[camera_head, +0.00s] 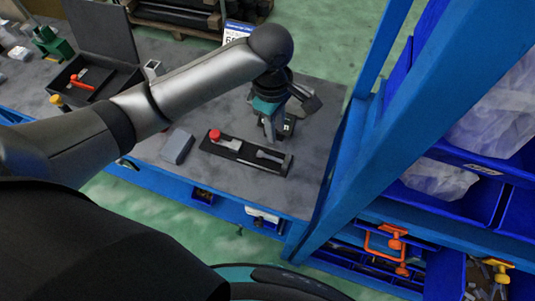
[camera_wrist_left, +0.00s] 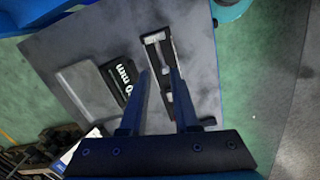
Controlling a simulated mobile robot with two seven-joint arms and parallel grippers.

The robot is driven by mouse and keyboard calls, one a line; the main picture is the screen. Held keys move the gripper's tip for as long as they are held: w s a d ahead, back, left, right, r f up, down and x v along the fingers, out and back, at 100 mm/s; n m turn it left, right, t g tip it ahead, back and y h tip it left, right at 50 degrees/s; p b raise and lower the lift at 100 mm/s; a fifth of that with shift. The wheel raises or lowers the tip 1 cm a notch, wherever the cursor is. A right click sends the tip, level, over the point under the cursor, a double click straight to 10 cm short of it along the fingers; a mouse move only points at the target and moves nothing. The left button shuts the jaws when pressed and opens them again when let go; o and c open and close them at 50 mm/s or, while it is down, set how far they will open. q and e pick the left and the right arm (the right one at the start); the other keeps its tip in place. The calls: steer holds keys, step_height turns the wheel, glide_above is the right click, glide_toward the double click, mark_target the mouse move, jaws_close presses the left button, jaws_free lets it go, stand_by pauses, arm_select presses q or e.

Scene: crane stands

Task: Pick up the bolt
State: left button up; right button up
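The likely bolt is a grey metal piece (camera_head: 270,156) lying in the right end of a narrow black tray (camera_head: 240,158) on the workbench. In the left wrist view, a light metal piece (camera_wrist_left: 160,50) lies in the black tray (camera_wrist_left: 149,38), beyond my fingertips. My left gripper (camera_head: 275,138) points down just behind the tray in the head view. In the left wrist view its two fingers (camera_wrist_left: 161,72) stand apart with the tray showing between them, so it is open and empty. The exact height above the tray cannot be told. My right gripper is not in view.
A red-topped part (camera_head: 215,135) sits at the tray's left end. A grey block (camera_head: 177,146) lies left of the tray. A black box with white lettering (camera_wrist_left: 125,76) lies beside my gripper. A blue rack (camera_head: 375,150) bounds the bench on the right. An open black case (camera_head: 95,80) stands left.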

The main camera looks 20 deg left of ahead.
arm_select(q)
steer(key=w+a+r+n, duration=0.1)
steer(key=a+n, duration=0.1)
steer(key=b, duration=0.1)
glide_above(267, 156)
steer(key=shift+n+y, duration=0.3)
steer(key=shift+y, duration=0.1)
steer(key=f, duration=0.9)
steer(key=shift+w+d+f, duration=0.1)
steer(key=shift+w+f, duration=0.05)
steer(key=shift+w, duration=0.1)
steer(key=shift+s+f+b, duration=0.2)
steer(key=shift+f+b, duration=0.4)
steer(key=shift+f, duration=2.15)
jaws_close()
